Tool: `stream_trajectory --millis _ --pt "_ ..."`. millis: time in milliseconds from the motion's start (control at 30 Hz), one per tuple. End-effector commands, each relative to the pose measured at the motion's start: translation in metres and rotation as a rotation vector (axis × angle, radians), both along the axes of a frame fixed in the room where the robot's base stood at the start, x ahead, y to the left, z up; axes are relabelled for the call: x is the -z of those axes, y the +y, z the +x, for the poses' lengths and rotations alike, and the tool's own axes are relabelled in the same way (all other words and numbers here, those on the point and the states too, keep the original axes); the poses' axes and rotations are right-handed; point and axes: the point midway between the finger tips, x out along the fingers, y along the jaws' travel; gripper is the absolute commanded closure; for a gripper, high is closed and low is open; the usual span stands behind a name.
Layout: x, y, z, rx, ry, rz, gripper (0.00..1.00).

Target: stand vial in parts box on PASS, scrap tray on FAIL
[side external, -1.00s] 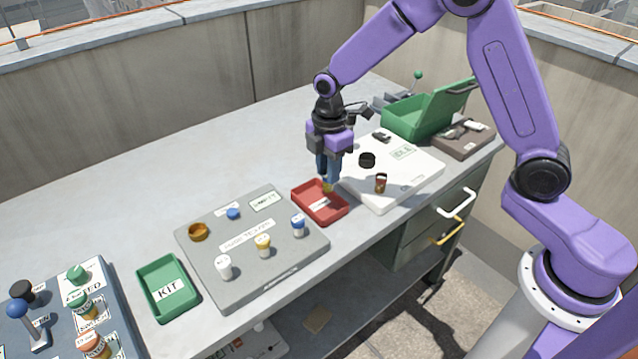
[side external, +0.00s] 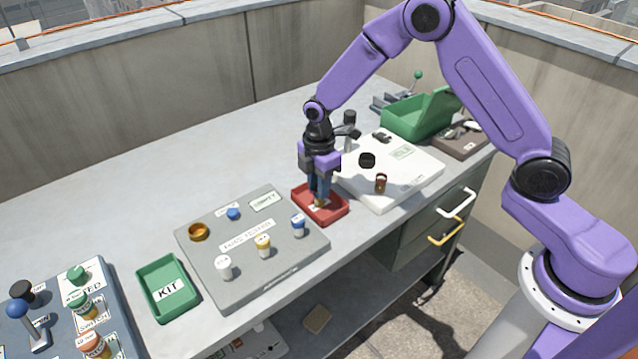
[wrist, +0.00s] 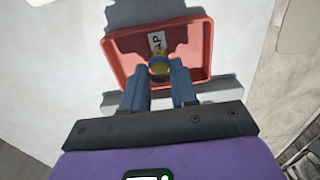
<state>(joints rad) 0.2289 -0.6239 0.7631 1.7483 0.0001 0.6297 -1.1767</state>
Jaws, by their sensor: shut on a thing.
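The red scrap tray (side external: 335,215) sits between the grey tester board and the white board; it also shows in the wrist view (wrist: 117,62), with a label ending in "AP". My gripper (side external: 319,202) points down into this tray. In the wrist view its blue fingers (wrist: 160,84) are shut on a small vial (wrist: 159,67) with a yellow top, over the tray floor. Whether the vial touches the floor I cannot tell. The grey tester board (side external: 195,262) has a small white display (side external: 265,201), too small to read surely. A green lidded box (side external: 402,122) stands open at the back right.
A white vial (side external: 224,267), a yellow-topped one (side external: 263,245) and a blue-topped one (side external: 298,225) stand on the grey board. A brown vial (side external: 381,184) stands on the white board (side external: 410,185). A green KIT tray (side external: 150,276) is at front left. The table's back left is clear.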

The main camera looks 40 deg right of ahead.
Motion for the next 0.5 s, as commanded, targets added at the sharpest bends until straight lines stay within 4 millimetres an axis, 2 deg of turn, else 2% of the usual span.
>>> stream_trajectory --millis 67,100,167,200,500 --pt "0.0025 0.0 -0.0002 0.0 0.001 0.0 1.0" --pt "0.0031 0.0 -0.0002 0.0 0.001 0.0 0.69" --pt "0.0027 0.0 -0.0001 0.0 0.0 0.0 0.49" --pt "0.0027 0.0 -0.0001 0.0 0.0 0.0 0.47" --pt "0.0009 0.0 0.0 0.0 0.0 0.0 0.47"
